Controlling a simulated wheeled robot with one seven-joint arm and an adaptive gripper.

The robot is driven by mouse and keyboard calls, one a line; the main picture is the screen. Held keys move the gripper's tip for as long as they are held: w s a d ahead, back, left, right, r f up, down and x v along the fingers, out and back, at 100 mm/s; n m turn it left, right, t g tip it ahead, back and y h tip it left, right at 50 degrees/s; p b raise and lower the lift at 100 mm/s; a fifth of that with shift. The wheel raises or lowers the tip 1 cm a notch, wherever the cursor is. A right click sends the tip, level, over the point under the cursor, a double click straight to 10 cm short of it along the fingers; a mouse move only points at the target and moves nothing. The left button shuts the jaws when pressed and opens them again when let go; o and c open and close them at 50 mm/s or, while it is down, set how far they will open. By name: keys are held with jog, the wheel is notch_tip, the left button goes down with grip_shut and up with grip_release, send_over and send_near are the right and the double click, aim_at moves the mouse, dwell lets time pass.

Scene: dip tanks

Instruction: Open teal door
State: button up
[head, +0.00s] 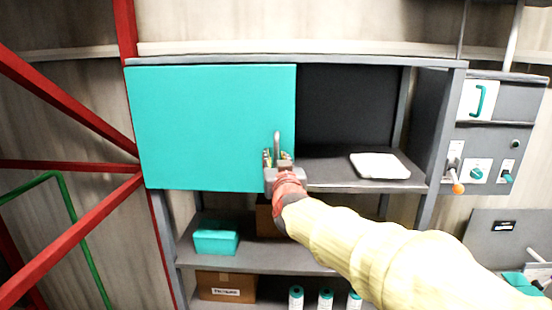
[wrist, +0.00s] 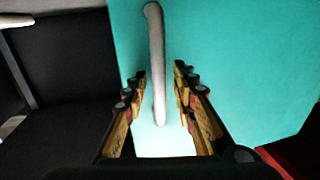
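The teal door (head: 205,125) covers the left part of the upper cabinet in the head view. It also fills the right side of the wrist view (wrist: 250,70). A pale bar handle (head: 277,143) stands upright near the door's right edge. In the wrist view the handle (wrist: 155,50) runs between my two fingers, with a gap on each side. My gripper (head: 277,158) is at the handle's lower part, fingers apart. In the wrist view my gripper (wrist: 163,95) is open around the handle. The handle's lower end is partly hidden by my gripper in the head view.
Right of the door is an open dark compartment with a white tray (head: 380,166). Below, shelves hold a teal box (head: 216,240), a cardboard box (head: 226,286) and several canisters. A control panel (head: 488,135) is at right. Red beams (head: 70,168) stand at left.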

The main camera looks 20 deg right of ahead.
jog(key=shift+c, duration=1.4)
jog(key=c, duration=0.4)
grip_shut()
